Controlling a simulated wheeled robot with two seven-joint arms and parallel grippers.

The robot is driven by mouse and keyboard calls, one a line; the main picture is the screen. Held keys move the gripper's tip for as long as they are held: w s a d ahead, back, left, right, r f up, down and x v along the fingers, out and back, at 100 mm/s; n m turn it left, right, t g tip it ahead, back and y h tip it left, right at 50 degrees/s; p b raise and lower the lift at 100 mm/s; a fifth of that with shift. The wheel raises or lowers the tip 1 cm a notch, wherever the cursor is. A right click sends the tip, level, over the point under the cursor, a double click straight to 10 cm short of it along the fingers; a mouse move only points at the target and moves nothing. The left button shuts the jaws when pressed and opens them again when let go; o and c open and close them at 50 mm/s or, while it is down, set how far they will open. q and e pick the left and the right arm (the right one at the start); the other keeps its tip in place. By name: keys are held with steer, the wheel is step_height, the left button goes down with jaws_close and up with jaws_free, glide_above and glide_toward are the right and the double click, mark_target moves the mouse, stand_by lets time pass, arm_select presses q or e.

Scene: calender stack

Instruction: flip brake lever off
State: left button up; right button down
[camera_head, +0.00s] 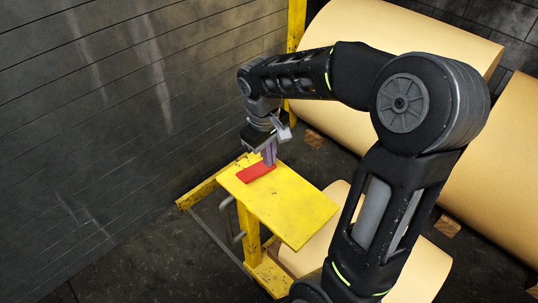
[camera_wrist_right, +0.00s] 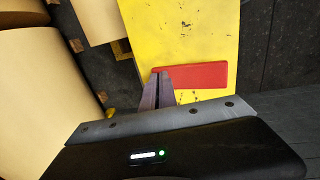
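The brake lever appears as a flat red bar (camera_head: 257,173) lying on a yellow stand top (camera_head: 300,215). The red bar also shows in the right wrist view (camera_wrist_right: 200,76), across the yellow surface. My right gripper (camera_head: 270,160) points down at the right end of the bar in the head view. In the wrist view its fingertips (camera_wrist_right: 160,75) are close together and overlap the bar's left end. I cannot tell whether they touch the bar, and nothing shows held between them. My left gripper is not in view.
Large tan rolls (camera_head: 510,170) lie to the right and behind the stand, with small wooden blocks (camera_head: 447,226) by them. A dark plank wall (camera_head: 110,110) fills the left. A yellow post (camera_head: 296,25) stands behind. Grey rods stick out under the stand top.

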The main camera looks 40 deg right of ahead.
steer(key=r+p, duration=0.2)
steer(key=d+r+p, duration=0.1)
steer(key=r+p, duration=0.1)
steer(key=shift+r, duration=0.4)
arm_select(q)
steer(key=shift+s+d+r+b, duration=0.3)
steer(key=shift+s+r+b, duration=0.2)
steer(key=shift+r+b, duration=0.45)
arm_select(e)
step_height(320, 180, up, 9)
steer(key=d, duration=0.2)
steer(key=shift+w+d, duration=0.15)
steer(key=shift+d, duration=0.05)
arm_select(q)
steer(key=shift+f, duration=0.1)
arm_select(e)
steer(key=shift+f, duration=0.15)
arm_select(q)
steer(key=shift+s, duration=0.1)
